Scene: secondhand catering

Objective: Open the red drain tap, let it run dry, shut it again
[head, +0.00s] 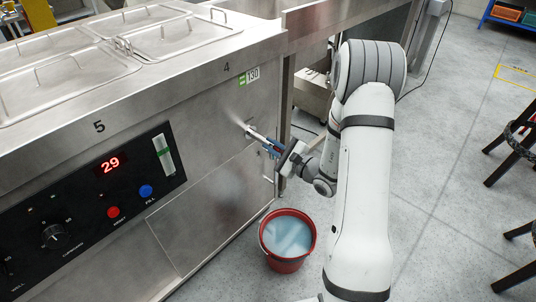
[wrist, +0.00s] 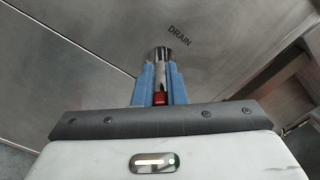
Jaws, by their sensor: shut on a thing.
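The drain tap shows in the wrist view as a metal pipe (wrist: 160,58) coming out of the steel panel, with a red part (wrist: 160,98) between my fingers. The word DRAIN is on the panel beside it. In the head view the metal tap (head: 256,134) sticks out of the steel unit's front. My gripper (head: 272,148) has its blue fingers closed on the tap's red handle; they also show in the wrist view (wrist: 159,90). The fingers hide much of the handle. A red bucket (head: 287,266) on the floor below holds pale bluish liquid. I cannot make out a stream.
The steel unit (head: 215,105) has lidded wells on top. Its black control panel (head: 75,222) shows 29, a red button (head: 113,212), a blue button (head: 146,191) and a level gauge (head: 164,154). Stools (head: 515,150) stand at the right. The floor between is clear.

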